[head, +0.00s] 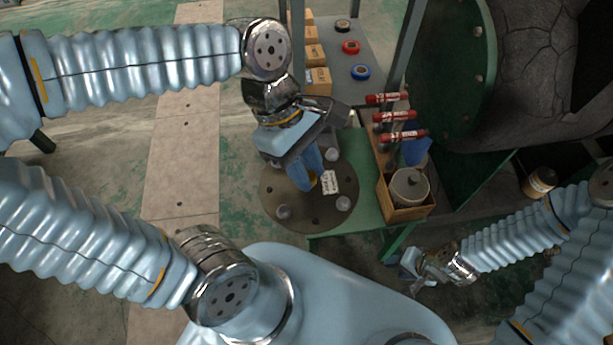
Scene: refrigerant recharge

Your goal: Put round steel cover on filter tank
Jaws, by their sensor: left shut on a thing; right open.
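A round steel cover (310,215), a brown-grey disc with several knobs near its rim and a white label (331,182), is below my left gripper. My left gripper (313,183) points down at the disc's middle and is shut on it; the fingers hide the exact grip point. The disc overlaps the green table's left edge in the picture. I cannot tell whether it rests on anything. No filter tank is clearly identifiable; a large dark vessel (525,75) with a green bolted flange (450,75) lies at upper right. My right gripper (425,272) is open and empty at lower right.
Small cardboard boxes (318,80) and tape rolls (351,47) lie on a grey shelf behind. Open floor is left.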

